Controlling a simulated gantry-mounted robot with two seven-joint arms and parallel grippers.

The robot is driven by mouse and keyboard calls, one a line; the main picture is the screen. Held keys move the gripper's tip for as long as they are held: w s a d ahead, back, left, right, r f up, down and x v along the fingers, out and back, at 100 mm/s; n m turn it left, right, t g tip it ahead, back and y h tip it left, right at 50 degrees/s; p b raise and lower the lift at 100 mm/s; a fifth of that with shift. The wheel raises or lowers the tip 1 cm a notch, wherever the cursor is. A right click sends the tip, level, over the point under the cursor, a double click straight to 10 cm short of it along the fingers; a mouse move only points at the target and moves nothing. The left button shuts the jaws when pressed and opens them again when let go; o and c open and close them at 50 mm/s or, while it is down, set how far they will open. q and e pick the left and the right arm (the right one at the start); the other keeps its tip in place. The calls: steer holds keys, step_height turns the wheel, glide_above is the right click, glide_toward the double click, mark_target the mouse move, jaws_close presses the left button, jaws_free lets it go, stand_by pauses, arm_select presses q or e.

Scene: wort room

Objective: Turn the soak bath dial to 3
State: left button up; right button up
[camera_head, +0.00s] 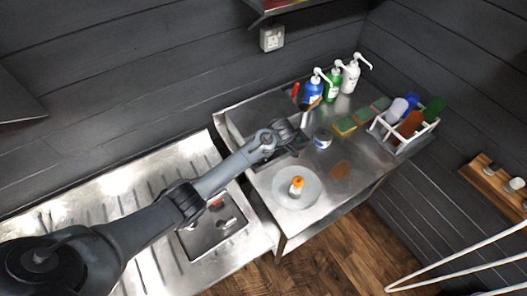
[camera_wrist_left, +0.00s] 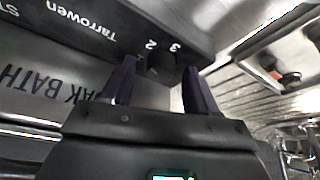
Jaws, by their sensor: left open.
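The soak bath dial (camera_wrist_left: 160,66) is a dark round knob on a dark panel (camera_wrist_left: 75,25) in the left wrist view. The numerals 2 and 3 and the word "Tarrowen" are printed beside it, upside down. A metal face marked "AK BATH" (camera_wrist_left: 40,88) lies below the panel. My left gripper (camera_wrist_left: 160,82) is open, its two fingers on either side of the dial. I cannot tell whether they touch it. My right gripper is not in view.
Blue, green and white pump bottles (camera_head: 333,84) stand behind the gripper. A small jar (camera_head: 322,139), sponges (camera_head: 345,126) and a white rack (camera_head: 409,149) are to the right. A round plate (camera_head: 312,190) with an orange-capped bottle (camera_head: 297,186) is in front. A sink (camera_head: 208,232) lies left.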

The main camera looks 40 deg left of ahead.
arm_select(q)
steer(key=c, duration=1)
steer(key=shift+r, duration=0.1)
steer(key=m+p, duration=0.1)
steer(key=m+t+p, duration=0.1)
steer(key=p, duration=0.1)
steer(key=shift+s+r+m, duration=0.15)
steer(key=shift+m, duration=0.25)
steer(key=m+t+p, duration=0.1)
steer(key=m+p, duration=0.2)
steer(key=shift+m, duration=0.3)
steer(key=m+p, duration=0.1)
steer(key=m+t+h+p, duration=0.1)
steer(key=m+p, duration=0.1)
steer(key=shift+s+a+m+t, duration=0.1)
steer(key=shift+s+m+t, duration=0.05)
steer(key=shift+m+t, duration=0.15)
steer(key=shift+a+f+m+t+h+p, duration=0.15)
steer(key=shift+m+h+p, duration=0.25)
steer(key=shift+m, duration=0.55)
steer(key=shift+d+f+m+t+h+p, duration=0.1)
steer(key=shift+m+t+h+p, duration=0.25)
steer(key=shift+m, duration=0.6)
